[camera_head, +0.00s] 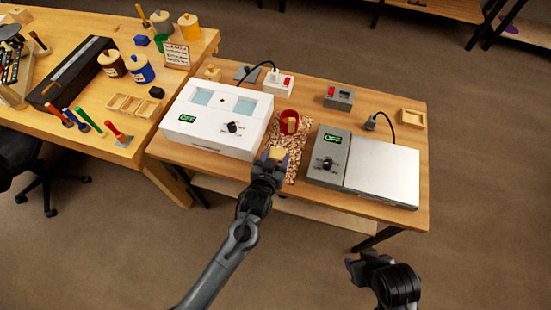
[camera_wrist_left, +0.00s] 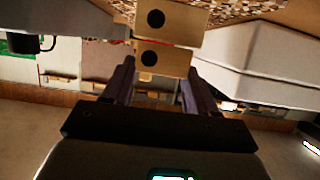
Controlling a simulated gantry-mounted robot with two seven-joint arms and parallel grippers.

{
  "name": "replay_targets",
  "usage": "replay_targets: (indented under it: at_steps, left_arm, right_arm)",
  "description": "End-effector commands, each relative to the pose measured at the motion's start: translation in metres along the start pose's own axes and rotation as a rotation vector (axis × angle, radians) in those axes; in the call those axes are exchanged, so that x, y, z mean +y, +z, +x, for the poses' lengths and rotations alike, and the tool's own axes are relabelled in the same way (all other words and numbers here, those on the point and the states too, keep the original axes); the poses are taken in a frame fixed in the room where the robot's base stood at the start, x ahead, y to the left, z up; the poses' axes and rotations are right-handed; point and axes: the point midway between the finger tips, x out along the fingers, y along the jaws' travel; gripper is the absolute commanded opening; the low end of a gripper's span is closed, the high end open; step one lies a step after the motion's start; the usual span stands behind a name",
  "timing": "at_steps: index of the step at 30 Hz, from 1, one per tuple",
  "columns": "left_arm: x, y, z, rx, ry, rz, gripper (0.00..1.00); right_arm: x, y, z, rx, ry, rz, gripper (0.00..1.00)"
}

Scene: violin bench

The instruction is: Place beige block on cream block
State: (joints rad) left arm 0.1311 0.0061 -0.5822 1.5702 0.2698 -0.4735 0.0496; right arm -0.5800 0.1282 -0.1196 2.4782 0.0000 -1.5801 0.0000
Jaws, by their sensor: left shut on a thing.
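My left gripper (camera_head: 272,158) is shut on the beige block (camera_head: 277,154), held above the front of a speckled mat. In the left wrist view the beige block (camera_wrist_left: 160,60) shows between the two fingers, with a dark round spot on its face.
A white device (camera_head: 215,115) stands left of the speckled mat (camera_head: 296,160), and a grey hot-plate-like device (camera_head: 380,172) stands right. The red round object (camera_head: 286,118) is between them. A small wooden tray (camera_head: 412,117) lies at the right edge.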

Motion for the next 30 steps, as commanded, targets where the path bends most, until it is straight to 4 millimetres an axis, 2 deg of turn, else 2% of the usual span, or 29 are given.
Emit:
replay_targets:
  at_steps: [8,9,14,25,30]
  left_arm:
    - [0.0,0.003,0.001,0.0,0.0,0.0,0.28]
    - [0.0,0.003,0.001,0.001,0.0,0.0,0.6]
    - [0.0,0.003,0.001,0.001,0.0,0.0,0.83]
    - [0.0,-0.002,-0.001,0.001,0.0,0.0,0.83]
    - [0.0,-0.001,-0.02,0.0,0.001,-0.001,0.83]
  right_arm:
    - [-0.002,-0.001,-0.001,0.003,-0.005,0.006,0.48]
    - [-0.002,-0.001,-0.001,0.003,-0.006,0.007,0.48]
    - [-0.003,-0.001,-0.001,0.004,-0.008,0.01,0.48]
    - [-0.003,-0.002,-0.002,0.004,-0.009,0.01,0.48]
    - [-0.002,-0.003,-0.007,0.004,-0.007,0.007,0.48]
